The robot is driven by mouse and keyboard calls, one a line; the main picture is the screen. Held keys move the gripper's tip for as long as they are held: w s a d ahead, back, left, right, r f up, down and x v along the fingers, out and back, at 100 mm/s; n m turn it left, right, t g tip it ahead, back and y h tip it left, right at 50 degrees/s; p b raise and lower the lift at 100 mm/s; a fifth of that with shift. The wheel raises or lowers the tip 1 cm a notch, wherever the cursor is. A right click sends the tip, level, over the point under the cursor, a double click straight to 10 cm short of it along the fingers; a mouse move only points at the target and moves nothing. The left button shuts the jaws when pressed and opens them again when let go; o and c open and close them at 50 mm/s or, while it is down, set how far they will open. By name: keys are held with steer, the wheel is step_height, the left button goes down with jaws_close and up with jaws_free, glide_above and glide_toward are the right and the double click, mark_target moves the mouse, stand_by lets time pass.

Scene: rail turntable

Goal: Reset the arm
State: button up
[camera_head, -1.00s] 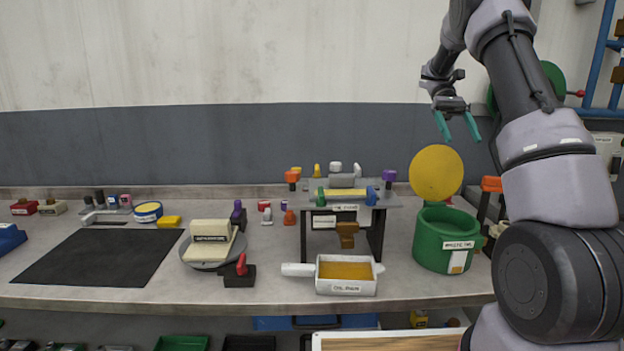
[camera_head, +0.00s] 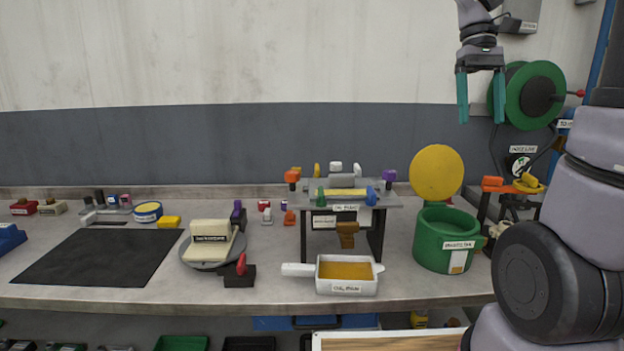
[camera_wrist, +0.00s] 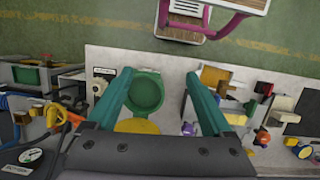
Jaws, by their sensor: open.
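My gripper (camera_head: 481,97) hangs in the upper right of the head view, in front of the pale wall, well above the bench. Its two teal fingers point down and are apart, with nothing between them. In the wrist view my gripper (camera_wrist: 160,88) also shows open and empty. Below it in that view is the green bin (camera_wrist: 147,107) with its round yellow lid (camera_wrist: 137,127). No held object shows in either view.
The bench (camera_head: 130,285) holds a black mat (camera_head: 95,262), a round turntable plate (camera_head: 208,264), a raised stand (camera_head: 378,232), a white tray (camera_head: 346,289) and the green bin (camera_head: 446,256). A green reel (camera_head: 521,90) on the wall is close right of my gripper. Air left of it is clear.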

steer(key=s+a+m+t+y, duration=0.2)
steer(key=s+a+m+t, duration=0.3)
steer(key=s+a+t, duration=0.3)
steer(key=shift+a+f+t+y, duration=0.25)
steer(key=shift+a+t, duration=0.2)
steer(key=shift+t, duration=0.65)
